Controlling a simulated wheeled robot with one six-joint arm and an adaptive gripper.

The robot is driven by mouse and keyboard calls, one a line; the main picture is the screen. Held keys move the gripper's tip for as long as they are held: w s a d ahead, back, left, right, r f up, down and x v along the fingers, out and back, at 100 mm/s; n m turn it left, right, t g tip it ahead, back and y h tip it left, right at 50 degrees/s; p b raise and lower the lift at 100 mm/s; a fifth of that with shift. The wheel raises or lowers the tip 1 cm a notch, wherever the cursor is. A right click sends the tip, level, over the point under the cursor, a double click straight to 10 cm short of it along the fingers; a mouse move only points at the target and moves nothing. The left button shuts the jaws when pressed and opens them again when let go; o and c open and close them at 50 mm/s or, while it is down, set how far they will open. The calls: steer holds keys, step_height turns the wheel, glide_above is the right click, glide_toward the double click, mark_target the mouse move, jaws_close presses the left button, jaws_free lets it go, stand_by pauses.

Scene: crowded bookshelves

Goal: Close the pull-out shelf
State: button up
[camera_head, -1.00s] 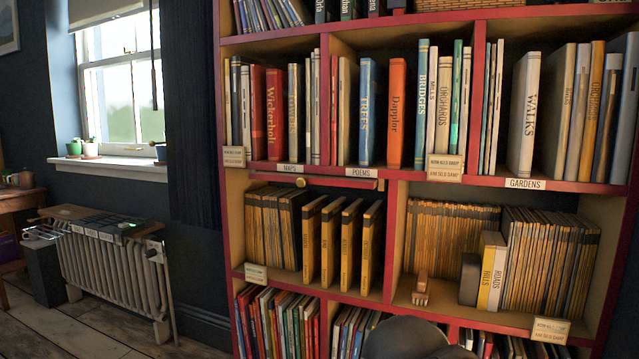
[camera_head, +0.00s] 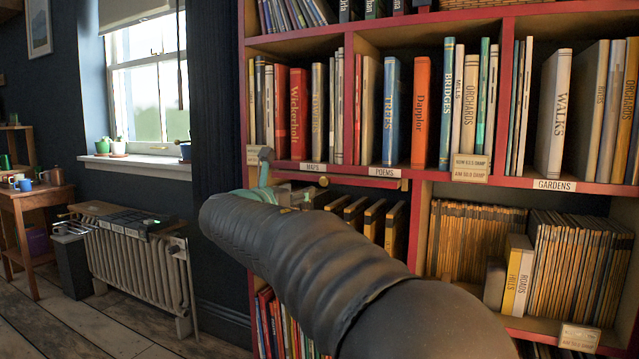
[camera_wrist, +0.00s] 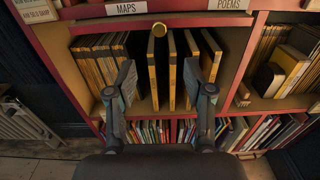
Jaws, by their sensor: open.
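The pull-out shelf (camera_head: 365,183) is a thin red board under the MAPS and POEMS labels. It appears to stick out a little from the bookcase front; how far is hard to tell. Its round brass knob (camera_wrist: 159,29) is at the top middle of the wrist view, and also shows in the head view (camera_head: 324,181). My gripper (camera_wrist: 160,80) is open and empty, with its two fingers spread. In the wrist view the fingertips are lower than the knob, one to each side of it. In the head view my arm hides part of the gripper and shelf.
Yellow-spined books (camera_wrist: 172,70) stand in the compartment below the shelf, behind the fingers. Upright books (camera_head: 420,110) fill the row above. A radiator (camera_head: 140,265) and a wooden table (camera_head: 35,205) are at the left, with bare floor in front.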

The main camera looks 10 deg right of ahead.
mark_target(323, 181)
steer(key=p+x, duration=0.1)
steer(key=x, duration=1.2)
steer(key=shift+w+d+r+p, duration=0.1)
steer(key=shift+w+d+p, duration=0.1)
steer(key=shift+w+p, duration=0.15)
jaws_close()
